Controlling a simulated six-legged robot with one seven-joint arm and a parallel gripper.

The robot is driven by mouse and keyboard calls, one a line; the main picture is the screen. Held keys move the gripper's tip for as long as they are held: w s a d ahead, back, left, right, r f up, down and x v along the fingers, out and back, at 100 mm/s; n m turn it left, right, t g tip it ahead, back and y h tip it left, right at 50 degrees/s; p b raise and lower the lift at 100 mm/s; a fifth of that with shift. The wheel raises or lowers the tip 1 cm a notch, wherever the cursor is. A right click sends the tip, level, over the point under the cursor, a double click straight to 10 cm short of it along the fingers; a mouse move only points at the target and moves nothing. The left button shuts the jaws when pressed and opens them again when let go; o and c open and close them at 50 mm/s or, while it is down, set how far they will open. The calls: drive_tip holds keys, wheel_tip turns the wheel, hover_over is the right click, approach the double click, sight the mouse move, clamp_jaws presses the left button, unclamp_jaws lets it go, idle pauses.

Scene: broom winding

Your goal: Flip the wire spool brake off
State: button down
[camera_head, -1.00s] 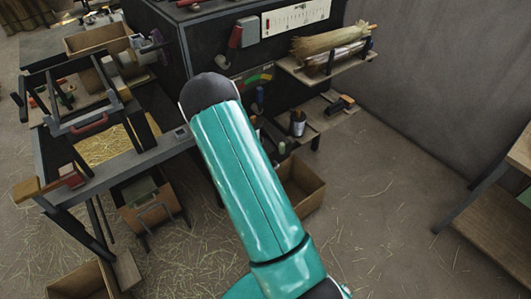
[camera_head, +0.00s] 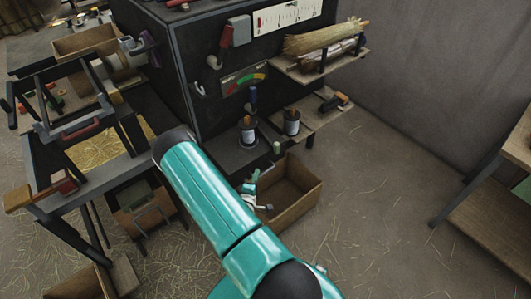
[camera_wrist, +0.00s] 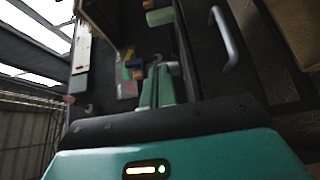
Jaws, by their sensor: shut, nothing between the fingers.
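What looks like the wire spool (camera_head: 122,62), a pale cylinder beside a dark purple disc (camera_head: 149,50), sits at the back of the winding bench at upper left in the head view. I cannot tell which part is its brake. A red block (camera_head: 65,182) with a wooden handle (camera_head: 18,198) is at the bench's front left corner. My gripper (camera_wrist: 157,68) is shut and empty in the wrist view, with its green fingers together. It is not touching the spool.
A shelf (camera_head: 345,62) holds straw bundles. Cans stand on a lower shelf (camera_head: 230,155). An open wooden box (camera_head: 300,205) is below.

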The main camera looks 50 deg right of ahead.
drive_tip(key=shift+d, duration=0.1)
drive_tip(key=s+d+x, duration=0.1)
drive_tip(key=s+x, duration=0.1)
drive_tip(key=x, duration=1.1)
drive_tip(key=shift+s, duration=0.25)
drive_tip(key=shift+a+f, duration=0.1)
